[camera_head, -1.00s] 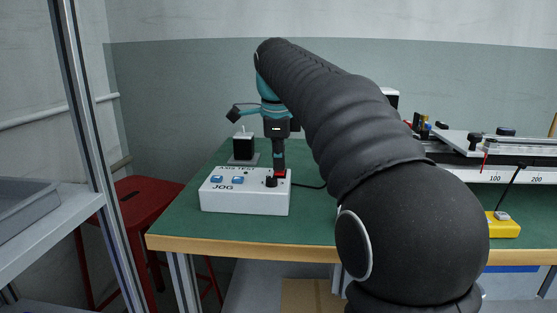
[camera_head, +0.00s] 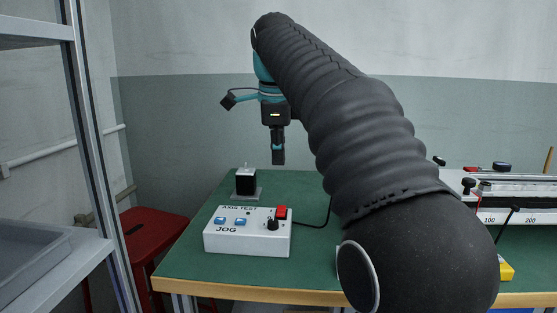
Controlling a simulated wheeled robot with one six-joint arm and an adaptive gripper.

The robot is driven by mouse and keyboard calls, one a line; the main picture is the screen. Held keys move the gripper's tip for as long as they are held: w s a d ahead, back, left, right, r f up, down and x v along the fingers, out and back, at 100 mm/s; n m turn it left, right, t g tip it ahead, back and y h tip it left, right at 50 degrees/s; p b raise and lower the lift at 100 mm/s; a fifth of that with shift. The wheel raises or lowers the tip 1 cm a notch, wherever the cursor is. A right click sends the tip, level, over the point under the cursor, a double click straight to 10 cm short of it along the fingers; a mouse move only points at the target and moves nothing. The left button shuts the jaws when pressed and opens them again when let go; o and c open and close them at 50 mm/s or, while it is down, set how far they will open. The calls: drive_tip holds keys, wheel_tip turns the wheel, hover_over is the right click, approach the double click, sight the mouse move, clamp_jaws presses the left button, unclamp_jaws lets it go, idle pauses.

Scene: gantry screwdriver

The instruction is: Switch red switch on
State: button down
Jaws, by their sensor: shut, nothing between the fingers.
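The white control box (camera_head: 247,241) stands on the green table, marked "AXIS TEST" and "JOG". The red switch (camera_head: 282,212) is on its top at the back right corner. A black knob (camera_head: 272,224) is just in front of the switch, and two blue buttons (camera_head: 230,221) are on the left. My gripper (camera_head: 278,160) points down, shut and empty, in the air above the red switch and apart from it. Whether the switch is on or off I cannot tell.
A black motor block (camera_head: 246,182) stands behind the box. A black cable (camera_head: 322,217) runs right from the box. A rail with a scale (camera_head: 518,217) and a yellow box (camera_head: 506,270) are at the right. The green table (camera_head: 190,262) is clear left of the box.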

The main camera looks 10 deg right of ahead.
sight(281, 207)
drive_tip(key=b, duration=0.2)
drive_tip(key=w+b, duration=0.1)
drive_tip(key=b, duration=0.1)
drive_tip(key=shift+w+d+r+t, duration=0.1)
drive_tip(key=shift+d+r+t, duration=0.1)
drive_tip(key=shift+t, duration=0.2)
idle(0.4)
drive_tip(key=shift+b, duration=0.3)
drive_tip(key=b+x, duration=0.5)
drive_tip(key=x, duration=0.8)
drive_tip(key=shift+d+f+b, duration=0.1)
drive_tip(key=shift+f+b, duration=0.1)
drive_tip(key=shift+b, duration=0.2)
drive_tip(key=shift+w+f, duration=0.15)
drive_tip(key=shift+f, duration=0.1)
